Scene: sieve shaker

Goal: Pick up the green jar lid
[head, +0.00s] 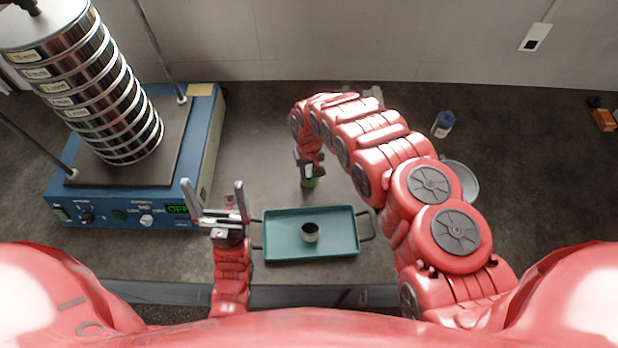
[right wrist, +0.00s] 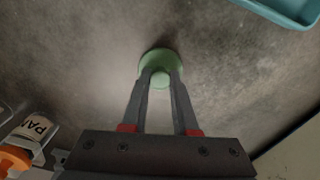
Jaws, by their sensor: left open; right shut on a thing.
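The green jar lid (head: 309,183) is a small round disc with a knob, behind the teal tray in the head view. In the right wrist view the lid (right wrist: 148,61) is at the fingertips. My right gripper (head: 308,172) points down over it, and its fingers (right wrist: 161,78) are shut on the knob. I cannot tell whether the lid touches the bench or is just above it. My left gripper (head: 216,192) is open and empty, left of the tray, with its fingers pointing away from me.
The teal tray (head: 285,216) holds a small dark cup (head: 309,232). A sieve shaker (head: 135,185) with a tall sieve stack (head: 88,85) stands at left. A grey bowl (head: 465,180) and a blue-capped jar (head: 442,124) are at right, partly behind my right arm. The far-right bench is mostly clear.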

